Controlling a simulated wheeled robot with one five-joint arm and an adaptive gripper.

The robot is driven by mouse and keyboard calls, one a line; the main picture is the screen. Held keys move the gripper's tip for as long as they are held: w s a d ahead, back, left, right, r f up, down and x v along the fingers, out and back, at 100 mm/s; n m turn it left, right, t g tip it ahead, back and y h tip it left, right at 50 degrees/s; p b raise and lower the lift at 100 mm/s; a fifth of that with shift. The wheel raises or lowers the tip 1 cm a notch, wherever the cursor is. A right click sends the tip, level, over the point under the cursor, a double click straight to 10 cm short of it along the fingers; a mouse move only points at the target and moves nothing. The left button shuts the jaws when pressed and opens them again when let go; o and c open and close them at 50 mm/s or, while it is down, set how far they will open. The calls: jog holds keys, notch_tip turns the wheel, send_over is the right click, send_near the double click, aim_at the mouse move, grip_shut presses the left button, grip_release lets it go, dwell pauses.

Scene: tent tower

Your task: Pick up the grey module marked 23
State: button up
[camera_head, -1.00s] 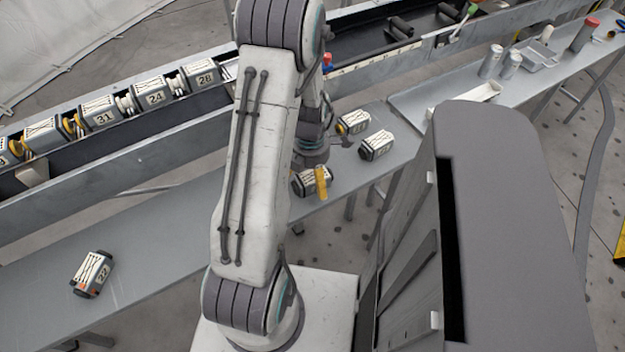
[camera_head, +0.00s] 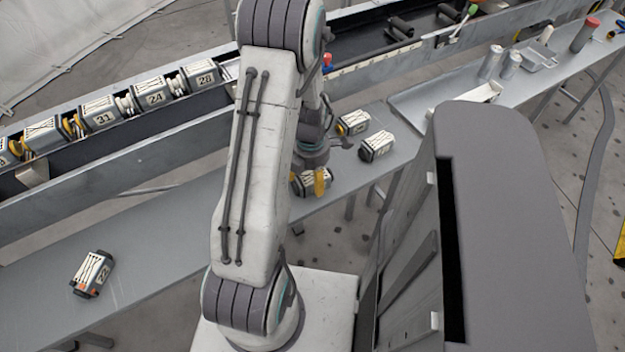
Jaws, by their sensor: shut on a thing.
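My gripper (camera_head: 308,183) has yellow fingers and points down at the bench, just right of my arm's forearm. It is shut on a grey module with a pale top (camera_head: 328,177), which sits at bench level. One yellow finger is in front of the module and part of another shows at its left. The mark on this module cannot be read, and my arm and finger hide part of it.
Two similar modules (camera_head: 352,122) (camera_head: 377,146) lie close behind the gripper. A module marked 22 (camera_head: 92,274) lies on the left bench (camera_head: 150,245). Modules marked 31, 24 and 28 (camera_head: 202,76) stand in the trough behind. Cans (camera_head: 491,61) stand at the far right.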

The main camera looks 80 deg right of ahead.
jog(key=shift+c, duration=0.7)
jog(key=shift+r, duration=0.2)
